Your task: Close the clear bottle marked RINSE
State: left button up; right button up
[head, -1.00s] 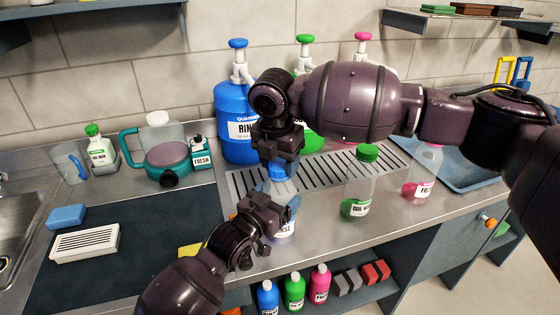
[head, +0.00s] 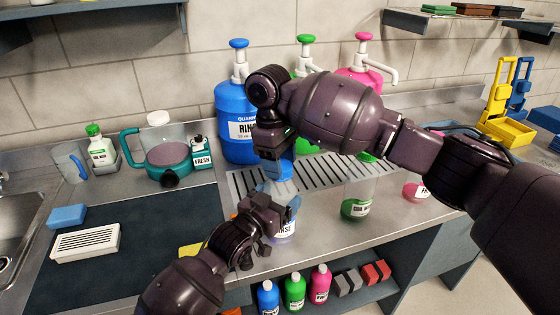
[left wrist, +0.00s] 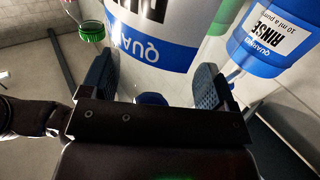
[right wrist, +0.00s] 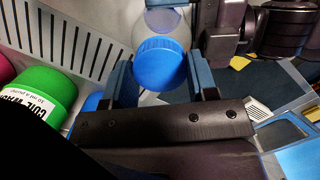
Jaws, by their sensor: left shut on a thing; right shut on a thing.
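The clear bottle marked RINSE (head: 285,230) stands upright at the counter's front, with a white and blue label. My left gripper (head: 270,208) is shut around its body; the bottle fills the space between the fingers in the left wrist view (left wrist: 150,80). A blue cap (head: 284,170) is at the top of the bottle. My right gripper (head: 276,158) is above and shut on this cap, which sits between its fingers in the right wrist view (right wrist: 160,62). The cap is over the bottle's mouth; I cannot tell whether it is fully seated.
A large blue pump bottle (head: 236,118) stands behind. A green-liquid bottle (head: 357,203) and a pink-liquid bottle (head: 416,191) stand to the right. A drain grate (head: 322,172) lies behind the bottle. A teal-handled jug (head: 168,160) and a dark mat (head: 130,225) are left.

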jog(key=m, duration=0.3)
jog(key=shift+y, duration=0.3)
jog(key=m, duration=0.4)
jog(key=shift+m+g, duration=0.4)
jog(key=m+y, duration=0.1)
jog(key=m, duration=0.6)
jog(key=shift+y, duration=0.3)
jog(key=m, duration=0.6)
jog(key=shift+t+y, duration=0.3)
jog(key=shift+y, duration=0.1)
jog(key=m, duration=0.6)
jog(key=shift+d+m+t, duration=0.1)
jog(key=shift+m+t, duration=0.3)
jog(key=o, duration=1)
jog(key=r, duration=0.4)
jog(key=d+r, duration=0.1)
jog(key=r, duration=0.7)
jog(key=shift+w+d, duration=0.15)
jog(key=shift+d, duration=0.25)
